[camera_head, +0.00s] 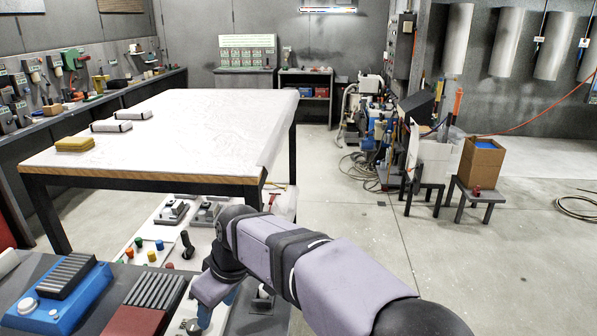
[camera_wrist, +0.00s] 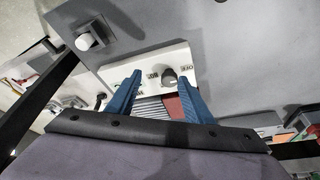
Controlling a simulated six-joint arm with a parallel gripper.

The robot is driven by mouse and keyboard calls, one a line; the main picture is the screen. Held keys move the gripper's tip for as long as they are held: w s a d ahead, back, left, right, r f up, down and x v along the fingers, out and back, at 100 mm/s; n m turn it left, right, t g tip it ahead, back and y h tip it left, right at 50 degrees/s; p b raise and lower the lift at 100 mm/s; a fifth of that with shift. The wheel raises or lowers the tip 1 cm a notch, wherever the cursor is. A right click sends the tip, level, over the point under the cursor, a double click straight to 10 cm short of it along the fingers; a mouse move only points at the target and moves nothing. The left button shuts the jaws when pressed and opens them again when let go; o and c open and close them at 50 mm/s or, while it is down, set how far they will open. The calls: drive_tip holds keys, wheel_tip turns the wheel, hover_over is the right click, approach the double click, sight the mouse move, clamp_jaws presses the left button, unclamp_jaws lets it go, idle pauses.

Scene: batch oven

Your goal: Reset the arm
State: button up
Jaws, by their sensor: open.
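My gripper (camera_wrist: 159,73) shows in the wrist view as two blue fingers spread apart, with nothing held between them. It points at a white panel (camera_wrist: 120,72) with a dark round knob (camera_wrist: 169,77) and small lettering. The knob appears between the fingertips in the picture; I cannot tell whether they touch it. In the head view my gripper (camera_head: 217,306) hangs low over the bench of controls at the bottom, largely hidden by my own wrist. My arm reaches in from the lower right.
A blue device with a ribbed dark top (camera_head: 65,280) and a red-based ribbed block (camera_head: 140,312) stand left of my gripper. Coloured buttons (camera_head: 152,256) and a black lever (camera_head: 187,244) lie beyond. A large white-topped table (camera_head: 190,135) stands behind.

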drive_tip(key=s+d+f+m+h+p, duration=0.1)
drive_tip(key=d+f+m, duration=0.15)
drive_tip(key=d, duration=0.75)
drive_tip(key=d+f+m+h, duration=0.15)
drive_tip(key=d+m, duration=0.25)
drive_tip(key=d, duration=0.6)
drive_tip(key=s+d+f+m+g, duration=0.1)
drive_tip(key=s+d+f+m, duration=0.2)
drive_tip(key=s+d, duration=0.4)
drive_tip(key=s+d+f+m+h+p, duration=0.1)
drive_tip(key=s+d+f+m, duration=0.2)
drive_tip(key=s+d, duration=0.3)
drive_tip(key=d, duration=0.2)
drive_tip(key=shift+s+d+f+g, duration=0.3)
drive_tip(key=shift+s+d+g, duration=0.05)
drive_tip(key=shift+d+g, duration=0.05)
